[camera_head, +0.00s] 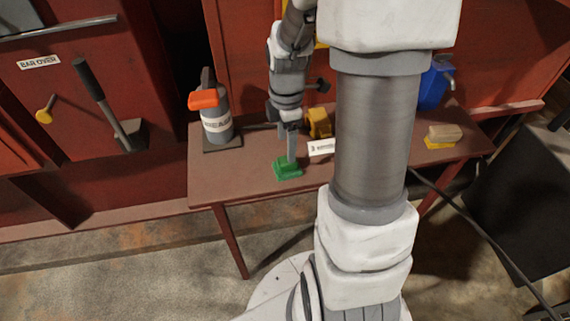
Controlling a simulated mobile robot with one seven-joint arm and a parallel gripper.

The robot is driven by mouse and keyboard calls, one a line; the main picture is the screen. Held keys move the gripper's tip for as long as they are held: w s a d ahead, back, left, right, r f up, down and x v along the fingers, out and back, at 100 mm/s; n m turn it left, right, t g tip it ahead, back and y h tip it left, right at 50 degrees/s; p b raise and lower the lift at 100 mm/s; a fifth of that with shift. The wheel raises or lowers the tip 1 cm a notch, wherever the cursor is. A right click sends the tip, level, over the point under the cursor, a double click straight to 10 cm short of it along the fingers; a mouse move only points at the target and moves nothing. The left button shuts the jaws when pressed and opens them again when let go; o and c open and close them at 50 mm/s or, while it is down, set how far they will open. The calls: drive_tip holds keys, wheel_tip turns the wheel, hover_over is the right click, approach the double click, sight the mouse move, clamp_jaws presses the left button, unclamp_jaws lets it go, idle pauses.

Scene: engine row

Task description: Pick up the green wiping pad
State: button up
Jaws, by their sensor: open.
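The green wiping pad (287,171) lies on the reddish-brown table (240,182), near its front edge. My gripper (290,152) is over the pad from above, pointing down, with its fingertips at the pad's top. The fingers are seen nearly edge-on, so the gap between them is hard to make out. The gripper is open, and the pad rests on the table. Whether the fingertips touch the pad cannot be told.
A yellow object (319,122) and a white label (321,147) are just right. A yellow-and-tan block (443,136) and a blue container (432,85) stand farther right. My arm hides the table's middle.

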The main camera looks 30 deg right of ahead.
sight(287, 165)
wheel_tip(287, 165, down, 7)
drive_tip(key=shift+s+r+b, duration=0.1)
drive_tip(key=shift+b, duration=0.65)
clamp_jaws()
